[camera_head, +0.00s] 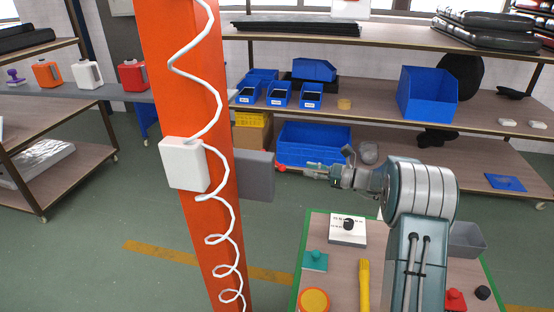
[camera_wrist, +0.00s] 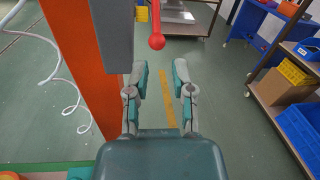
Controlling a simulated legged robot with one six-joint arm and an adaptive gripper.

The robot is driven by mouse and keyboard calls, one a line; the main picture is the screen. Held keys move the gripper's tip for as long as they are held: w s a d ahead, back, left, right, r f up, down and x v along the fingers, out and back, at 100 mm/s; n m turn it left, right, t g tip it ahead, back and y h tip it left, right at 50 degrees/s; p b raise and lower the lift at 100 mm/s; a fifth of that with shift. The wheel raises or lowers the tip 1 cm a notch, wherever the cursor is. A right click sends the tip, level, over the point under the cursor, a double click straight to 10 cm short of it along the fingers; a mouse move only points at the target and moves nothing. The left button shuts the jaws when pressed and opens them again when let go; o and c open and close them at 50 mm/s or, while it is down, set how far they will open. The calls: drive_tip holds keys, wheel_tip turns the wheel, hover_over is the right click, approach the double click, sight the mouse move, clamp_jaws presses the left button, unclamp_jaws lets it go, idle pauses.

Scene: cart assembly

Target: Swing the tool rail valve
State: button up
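A red ball-ended lever (camera_wrist: 157,41), which looks like the valve's handle, shows in the wrist view beside a grey box (camera_wrist: 112,38) on the orange post. In the head view its red end (camera_head: 281,168) is small, just right of the grey box (camera_head: 256,176). My gripper (camera_wrist: 160,75) is open and empty, its two fingers spread. The red ball lies ahead of the fingertips, roughly between them, and appears apart from them. In the head view my gripper (camera_head: 316,170) points left toward the lever. The lever's mount is partly hidden.
The orange post (camera_head: 185,75) carries a white box (camera_head: 184,163) and a coiled white cable. A green-edged table (camera_head: 332,268) with a yellow tool and small parts lies below my arm. Shelves with blue bins (camera_head: 425,95) stand behind. Open floor lies between post and shelves.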

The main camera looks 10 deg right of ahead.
drive_tip(key=x, duration=1)
drive_tip(key=shift+a, duration=0.45)
drive_tip(key=shift+c, duration=0.3)
clamp_jaws()
